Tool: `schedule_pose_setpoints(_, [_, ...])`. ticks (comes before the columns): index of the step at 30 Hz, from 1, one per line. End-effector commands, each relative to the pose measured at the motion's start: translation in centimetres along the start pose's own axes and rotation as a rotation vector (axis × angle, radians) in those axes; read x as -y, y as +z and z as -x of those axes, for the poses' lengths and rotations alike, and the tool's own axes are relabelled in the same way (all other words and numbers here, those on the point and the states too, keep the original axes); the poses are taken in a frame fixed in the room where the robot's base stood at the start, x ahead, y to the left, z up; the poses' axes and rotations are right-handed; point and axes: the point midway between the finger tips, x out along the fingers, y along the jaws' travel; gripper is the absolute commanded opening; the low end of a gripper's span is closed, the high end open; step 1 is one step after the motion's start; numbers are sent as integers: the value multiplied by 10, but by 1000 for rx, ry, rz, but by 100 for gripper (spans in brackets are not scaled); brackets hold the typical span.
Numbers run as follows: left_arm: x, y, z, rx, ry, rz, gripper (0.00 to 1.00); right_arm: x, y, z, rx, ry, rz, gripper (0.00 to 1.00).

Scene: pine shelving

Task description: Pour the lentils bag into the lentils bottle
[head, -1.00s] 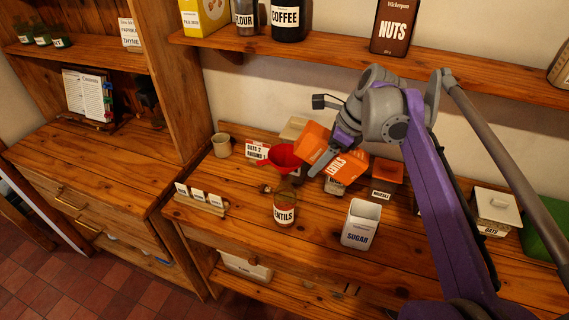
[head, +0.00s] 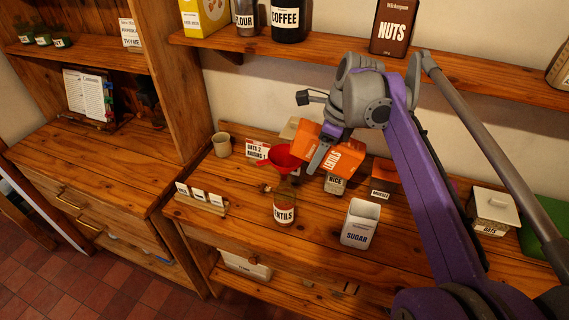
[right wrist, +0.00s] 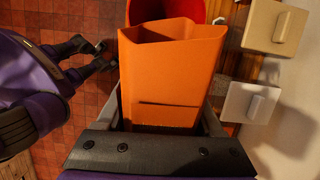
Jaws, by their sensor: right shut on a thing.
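My right gripper (head: 318,158) is shut on the orange lentils bag (head: 340,142) and holds it tilted, above the work surface. In the right wrist view the bag (right wrist: 175,85) sits between the fingers, its open end towards the red funnel (right wrist: 165,10). The clear lentils bottle (head: 284,212) stands upright on the wooden surface. The red funnel (head: 279,158) shows directly above the bottle and seems to sit in its mouth. The bag's mouth is beside the funnel; no falling lentils are visible.
A white sugar container (head: 360,225) stands right of the bottle. A rice container (head: 335,185) is behind, under the bag. A small label rack (head: 202,200) and a beige cup (head: 221,144) are at left. The upper shelf (head: 350,65) runs behind my arm.

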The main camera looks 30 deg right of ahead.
Motion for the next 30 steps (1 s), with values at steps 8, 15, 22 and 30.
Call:
schedule_pose_setpoints(8, [0, -2, 1, -2, 0, 0, 40, 0, 1, 2, -18, -1, 0, 0])
schedule_pose_setpoints(15, [0, -5, 3, -6, 0, 0, 40, 0, 4, 6, -88, -2, 1, 0])
schedule_pose_setpoints(22, [0, -5, 3, -5, 0, 0, 40, 0, 3, 6, -91, -1, 0, 0])
schedule_pose_setpoints(30, [0, -7, 4, -8, 0, 0, 40, 1, 5, 10, -158, -1, 1, 0])
